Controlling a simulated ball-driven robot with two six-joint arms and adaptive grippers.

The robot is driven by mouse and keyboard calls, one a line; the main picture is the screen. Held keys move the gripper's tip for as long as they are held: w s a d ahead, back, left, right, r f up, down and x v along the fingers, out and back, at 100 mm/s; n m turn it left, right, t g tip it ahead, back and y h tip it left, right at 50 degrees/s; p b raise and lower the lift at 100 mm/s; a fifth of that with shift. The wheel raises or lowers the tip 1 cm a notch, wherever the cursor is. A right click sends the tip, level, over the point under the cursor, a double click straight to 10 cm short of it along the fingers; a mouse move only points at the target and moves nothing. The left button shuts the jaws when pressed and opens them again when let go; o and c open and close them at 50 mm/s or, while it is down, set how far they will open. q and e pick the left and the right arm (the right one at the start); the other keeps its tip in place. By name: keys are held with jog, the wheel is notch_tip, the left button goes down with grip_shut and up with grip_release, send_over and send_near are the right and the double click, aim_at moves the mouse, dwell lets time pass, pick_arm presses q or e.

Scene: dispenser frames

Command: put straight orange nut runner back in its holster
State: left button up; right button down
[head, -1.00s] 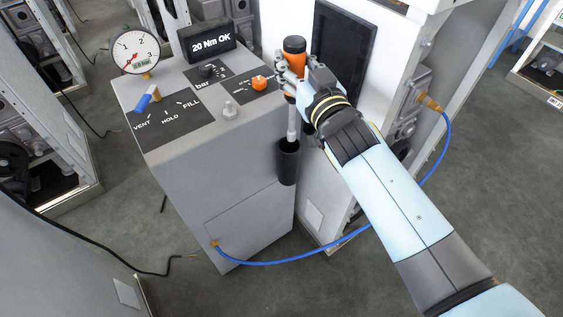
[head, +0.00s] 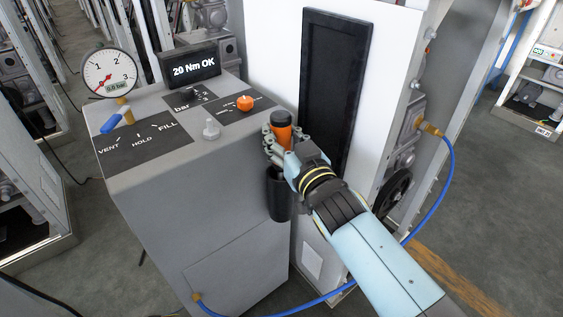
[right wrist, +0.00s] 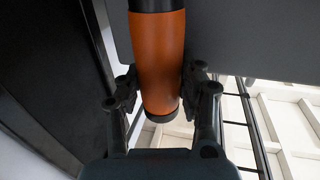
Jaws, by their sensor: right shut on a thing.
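The straight orange nut runner (head: 281,134) has a dark top and stands about upright at the right side of the grey console. My right gripper (head: 278,150) is shut around its orange body. In the right wrist view the orange body (right wrist: 158,62) sits between the fingers of my gripper (right wrist: 160,100). The black holster (head: 279,197) is a cup on the console's side, directly below the gripper. The tool's lower end is hidden by the gripper and the holster rim; it appears to be inside the holster, but how deep I cannot tell. My left gripper is out of view.
The grey console (head: 200,235) carries a pressure gauge (head: 110,75), a display reading "20 Nm OK" (head: 193,70), a blue-handled valve (head: 117,120) and an orange knob (head: 245,103). A white cabinet with a black panel (head: 335,85) stands close behind. A blue hose (head: 445,190) loops at right.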

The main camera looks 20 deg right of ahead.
notch_tip(320, 180, down, 4)
jog(key=b, duration=0.2)
jog(key=shift+b, duration=0.35)
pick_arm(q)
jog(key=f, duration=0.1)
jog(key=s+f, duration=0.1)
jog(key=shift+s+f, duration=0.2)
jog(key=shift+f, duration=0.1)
pick_arm(e)
jog(key=shift+r, duration=0.2)
jog(key=c, duration=0.9)
grip_release()
jog(key=shift+f, duration=0.1)
jog(key=shift+o, duration=0.2)
